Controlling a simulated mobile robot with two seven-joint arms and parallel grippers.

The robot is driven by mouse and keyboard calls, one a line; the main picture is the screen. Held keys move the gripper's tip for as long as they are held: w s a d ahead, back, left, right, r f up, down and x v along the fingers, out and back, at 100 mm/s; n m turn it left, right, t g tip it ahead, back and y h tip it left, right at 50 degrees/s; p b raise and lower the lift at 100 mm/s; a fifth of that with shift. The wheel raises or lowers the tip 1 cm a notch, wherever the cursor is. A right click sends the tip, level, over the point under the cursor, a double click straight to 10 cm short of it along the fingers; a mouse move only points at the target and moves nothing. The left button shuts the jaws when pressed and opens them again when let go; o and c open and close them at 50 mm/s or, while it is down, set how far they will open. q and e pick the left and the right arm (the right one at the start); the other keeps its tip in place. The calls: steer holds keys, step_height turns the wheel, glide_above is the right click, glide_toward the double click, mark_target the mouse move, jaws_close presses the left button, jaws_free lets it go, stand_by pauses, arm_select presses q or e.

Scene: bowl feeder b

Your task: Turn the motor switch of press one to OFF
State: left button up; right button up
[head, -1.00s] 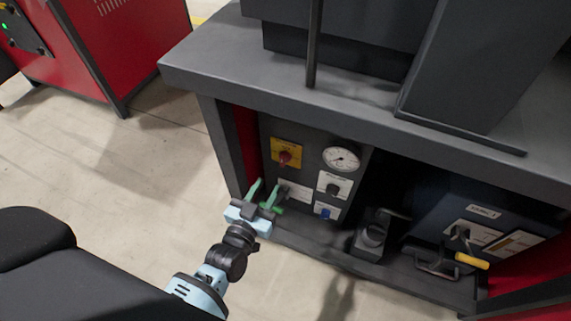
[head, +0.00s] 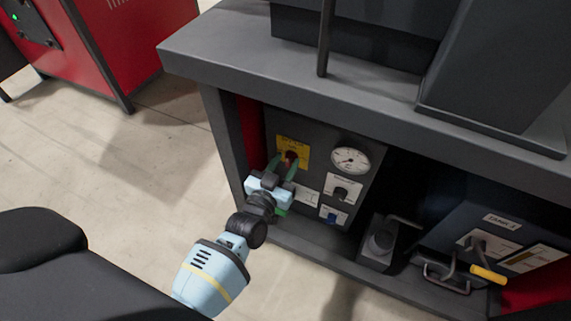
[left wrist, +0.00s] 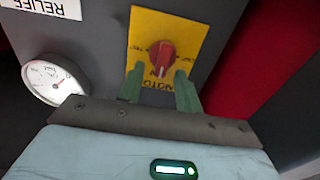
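The motor switch is a red knob (head: 291,157) on a yellow plate (head: 281,146) at the upper left of the press's control panel. In the left wrist view the knob (left wrist: 162,53) appears upside down with its grip bar nearly upright, on the yellow plate (left wrist: 185,28) with partly readable MOTOR lettering. I cannot read its set position. My left gripper (head: 284,168) is open and faces the plate. In the left wrist view its green fingertips (left wrist: 158,80) stand apart, one to each side of the knob and just short of it. Nothing is between them. My right gripper is not in view.
A round gauge (head: 351,160), a dark selector switch (head: 341,194) and a blue switch (head: 331,215) share the panel. The tabletop (head: 230,50) overhangs it. A frame leg (head: 226,145) stands left of the panel. A yellow-handled lever (head: 487,274) is at the right.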

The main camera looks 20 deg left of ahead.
arm_select(q)
steer(key=shift+w, duration=0.15)
steer(key=shift+c, duration=0.3)
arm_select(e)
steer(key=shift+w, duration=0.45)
arm_select(q)
jaws_close()
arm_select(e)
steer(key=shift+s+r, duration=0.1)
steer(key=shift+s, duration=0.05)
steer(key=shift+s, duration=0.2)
